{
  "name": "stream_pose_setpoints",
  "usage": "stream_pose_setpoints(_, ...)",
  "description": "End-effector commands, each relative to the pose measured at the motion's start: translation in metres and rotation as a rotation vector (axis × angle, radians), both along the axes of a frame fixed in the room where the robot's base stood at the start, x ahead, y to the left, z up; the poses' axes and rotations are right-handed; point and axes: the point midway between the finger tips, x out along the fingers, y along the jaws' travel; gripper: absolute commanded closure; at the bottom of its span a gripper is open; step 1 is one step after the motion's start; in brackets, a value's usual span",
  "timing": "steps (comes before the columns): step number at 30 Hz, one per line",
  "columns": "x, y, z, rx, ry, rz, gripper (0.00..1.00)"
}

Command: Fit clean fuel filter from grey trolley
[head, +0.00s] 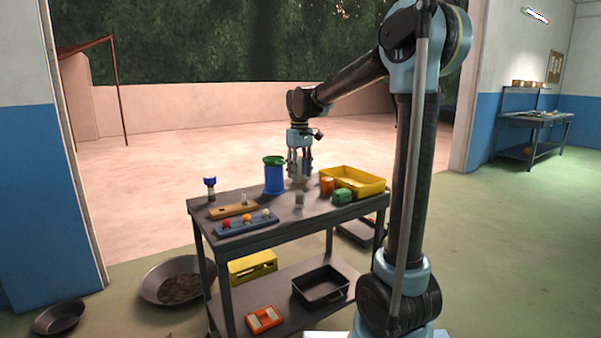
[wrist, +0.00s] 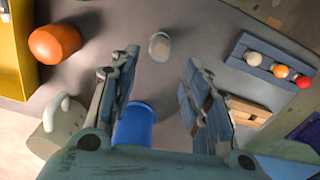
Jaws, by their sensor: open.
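The grey trolley (head: 270,228) stands in front of me with parts on its top. A small pale, clear-looking cylinder (head: 299,199) stands upright on it and may be the fuel filter; in the wrist view it (wrist: 160,46) lies just beyond my fingertips, between their lines. Another small pale piece (head: 245,198) stands at the wooden block (head: 225,212); I cannot tell what it is. My gripper (head: 300,171) is open and empty above the trolley top, pointing down. In the wrist view its fingers (wrist: 158,64) are spread wide, with nothing between their tips.
A blue rack with balls (head: 245,224) lies at the front. Pans (head: 178,280) are on the floor.

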Motion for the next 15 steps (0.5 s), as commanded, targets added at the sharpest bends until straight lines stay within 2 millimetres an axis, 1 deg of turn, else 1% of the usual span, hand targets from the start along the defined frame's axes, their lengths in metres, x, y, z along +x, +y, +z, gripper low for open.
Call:
stream_pose_setpoints(5,0.0,0.0,-0.013,0.0,0.0,0.0,0.57)
stream_pose_setpoints(15,0.0,-0.001,-0.05,0.0,0.0,-0.001,0.57)
